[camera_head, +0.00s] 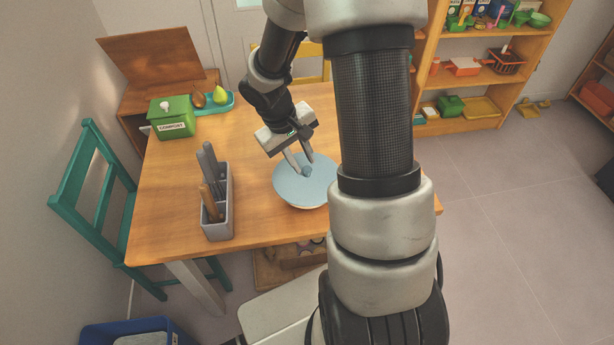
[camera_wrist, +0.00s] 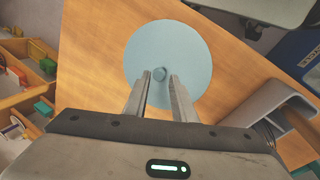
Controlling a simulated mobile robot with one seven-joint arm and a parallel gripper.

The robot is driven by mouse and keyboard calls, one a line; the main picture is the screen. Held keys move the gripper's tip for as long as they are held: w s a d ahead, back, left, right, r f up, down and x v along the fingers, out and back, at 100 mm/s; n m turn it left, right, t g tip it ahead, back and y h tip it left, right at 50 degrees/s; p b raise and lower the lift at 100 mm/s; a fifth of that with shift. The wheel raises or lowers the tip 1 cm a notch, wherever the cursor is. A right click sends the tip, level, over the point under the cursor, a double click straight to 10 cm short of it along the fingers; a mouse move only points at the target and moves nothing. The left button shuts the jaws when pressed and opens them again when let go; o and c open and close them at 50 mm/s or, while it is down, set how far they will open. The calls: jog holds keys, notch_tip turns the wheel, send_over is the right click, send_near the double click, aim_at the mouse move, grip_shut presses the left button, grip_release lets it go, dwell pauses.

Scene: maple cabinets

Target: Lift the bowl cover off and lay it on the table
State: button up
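The bowl cover (camera_head: 293,189) is a flat light-blue disc with a small blue knob (camera_head: 307,171) at its middle. It lies on a pale bowl (camera_head: 311,206), of which only a strip of the rim shows beneath it; my arm hides the right part. My gripper (camera_head: 299,163) is over the cover, its fingers pointing down at the knob. In the wrist view the cover (camera_wrist: 190,45) fills the upper middle, and the knob (camera_wrist: 159,73) shows just beyond the fingertips, between their lines. The fingers are apart with nothing between them.
On the wooden table (camera_head: 165,215) stand a grey utensil holder (camera_head: 218,220), a green compost box (camera_head: 173,118) and a teal tray (camera_head: 218,107) with fruit. The table between holder and compost box is clear. A teal chair (camera_head: 90,200) stands at the left.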

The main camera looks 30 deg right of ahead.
aim_at(306, 168)
jog(key=x, duration=0.3)
jog(key=shift+w+d+f, duration=0.1)
jog(key=shift+w+f, duration=0.05)
jog(key=shift+f, duration=0.1)
grip_shut()
jog(key=shift+r, duration=0.15)
